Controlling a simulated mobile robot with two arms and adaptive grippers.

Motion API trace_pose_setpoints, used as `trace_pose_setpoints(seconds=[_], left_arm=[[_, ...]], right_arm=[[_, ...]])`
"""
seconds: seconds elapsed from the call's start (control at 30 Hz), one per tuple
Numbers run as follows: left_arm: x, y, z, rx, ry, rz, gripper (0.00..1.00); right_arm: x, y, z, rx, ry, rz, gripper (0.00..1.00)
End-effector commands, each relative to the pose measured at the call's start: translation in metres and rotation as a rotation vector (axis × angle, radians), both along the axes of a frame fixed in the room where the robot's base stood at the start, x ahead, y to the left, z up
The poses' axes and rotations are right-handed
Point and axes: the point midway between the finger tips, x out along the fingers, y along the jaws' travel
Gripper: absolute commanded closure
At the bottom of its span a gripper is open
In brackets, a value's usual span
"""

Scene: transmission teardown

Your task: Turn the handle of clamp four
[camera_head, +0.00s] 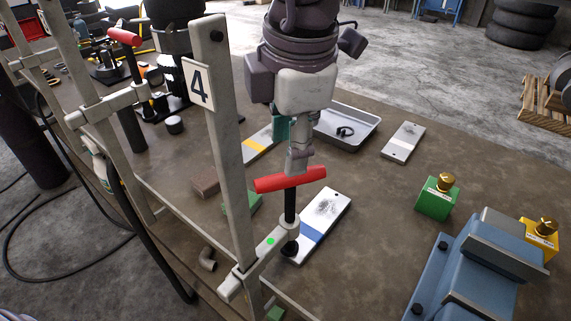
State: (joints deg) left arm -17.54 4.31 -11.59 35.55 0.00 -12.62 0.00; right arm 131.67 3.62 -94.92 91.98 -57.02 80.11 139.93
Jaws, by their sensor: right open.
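Clamp four is a grey bar clamp, with a white "4" plate (198,84) on its upright bar (226,140). Its red T-handle (275,184) sits on a black screw (290,207) above the sliding arm (262,250), which carries a green dot. My right gripper (298,165) points down over the middle of the handle, its open fingertips at or just above it. I cannot tell whether they touch it. The pad of the clamp is near a metal plate with a blue stripe (318,222). My left gripper is not in view.
Another clamp with a red handle (123,37) stands at the left. A grey tray (350,128) holds a black ring behind my right gripper. Green (436,198) and yellow (539,238) blocks with brass knobs and a blue vise (472,270) stand at the right.

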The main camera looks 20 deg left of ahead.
Motion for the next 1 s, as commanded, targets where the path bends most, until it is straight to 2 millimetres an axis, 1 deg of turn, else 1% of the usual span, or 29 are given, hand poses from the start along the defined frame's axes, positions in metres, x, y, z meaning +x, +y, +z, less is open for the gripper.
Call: trace_pose_setpoints(seconds=[0.1,0.2,0.33,0.5,0.73,0.77,1.0], left_arm=[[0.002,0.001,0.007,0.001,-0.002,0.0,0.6],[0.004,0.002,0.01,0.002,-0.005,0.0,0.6],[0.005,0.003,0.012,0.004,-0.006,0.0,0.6],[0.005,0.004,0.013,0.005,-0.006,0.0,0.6],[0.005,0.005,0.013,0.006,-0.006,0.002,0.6],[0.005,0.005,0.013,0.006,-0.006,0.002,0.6],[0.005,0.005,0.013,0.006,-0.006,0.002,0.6]], right_arm=[[0.003,0.003,-0.023,-0.003,0.003,0.001,0.52],[0.005,0.005,-0.039,-0.003,0.003,0.002,0.52],[0.008,0.006,-0.053,-0.001,0.001,0.001,0.52],[0.009,0.007,-0.061,0.001,0.0,0.001,0.52],[0.009,0.007,-0.062,0.0,-0.001,0.001,0.52],[0.009,0.007,-0.062,0.0,-0.001,0.001,0.55],[0.009,0.007,-0.061,0.0,0.0,0.001,0.95]])
